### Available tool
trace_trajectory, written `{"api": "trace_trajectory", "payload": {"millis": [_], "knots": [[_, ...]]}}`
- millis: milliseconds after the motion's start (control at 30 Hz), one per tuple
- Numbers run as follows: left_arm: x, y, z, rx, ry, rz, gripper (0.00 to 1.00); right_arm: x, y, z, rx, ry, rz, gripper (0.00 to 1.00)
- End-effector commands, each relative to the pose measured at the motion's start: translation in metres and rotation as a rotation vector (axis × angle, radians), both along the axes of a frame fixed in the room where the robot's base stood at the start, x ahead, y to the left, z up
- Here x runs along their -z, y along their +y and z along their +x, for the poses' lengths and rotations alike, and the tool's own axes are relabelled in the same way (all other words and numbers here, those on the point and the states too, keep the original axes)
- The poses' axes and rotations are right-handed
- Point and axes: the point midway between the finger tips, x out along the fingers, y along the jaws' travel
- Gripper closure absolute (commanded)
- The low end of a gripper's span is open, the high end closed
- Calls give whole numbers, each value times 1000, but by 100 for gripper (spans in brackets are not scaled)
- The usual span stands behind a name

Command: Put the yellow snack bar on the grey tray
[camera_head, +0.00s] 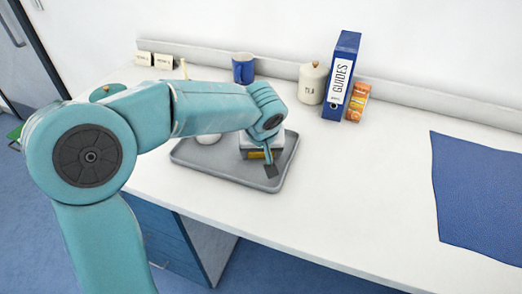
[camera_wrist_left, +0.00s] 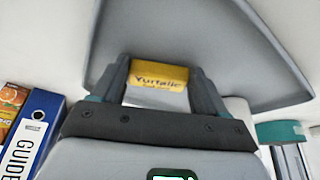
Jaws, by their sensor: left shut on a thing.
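The yellow snack bar (camera_wrist_left: 158,75), with dark lettering, is between the two fingers of my left gripper (camera_wrist_left: 158,68) in the left wrist view. In the head view my left gripper (camera_head: 262,158) points down over the right part of the grey tray (camera_head: 218,168). It is shut on the bar, and a strip of the bar (camera_head: 258,155) shows between the fingers. The tray also fills the background of the left wrist view (camera_wrist_left: 235,50). I cannot tell whether the bar touches the tray. My right gripper is not in view.
A pale round thing (camera_head: 208,138) is at the tray's back, partly hidden by my arm. Behind stand a blue mug (camera_head: 243,68), a cream jar (camera_head: 312,82), a blue binder (camera_head: 341,75) and an orange box (camera_head: 358,101). A blue mat (camera_head: 480,195) lies right; the counter between is clear.

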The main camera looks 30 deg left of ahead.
Motion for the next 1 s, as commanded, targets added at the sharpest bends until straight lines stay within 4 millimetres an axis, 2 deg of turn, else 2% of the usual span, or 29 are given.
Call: {"api": "trace_trajectory", "payload": {"millis": [33,100,367,500,800,1000], "knots": [[1,0,0,0,0,0,20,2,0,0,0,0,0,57],[1,0,0,0,0,0,1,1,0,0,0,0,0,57],[0,0,0,0,0,0,1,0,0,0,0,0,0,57],[-9,-2,-1,1,-3,0,1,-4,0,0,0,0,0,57],[-72,-17,-22,2,-6,-1,1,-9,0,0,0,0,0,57],[-103,-25,-33,2,-4,0,1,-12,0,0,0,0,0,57]]}}
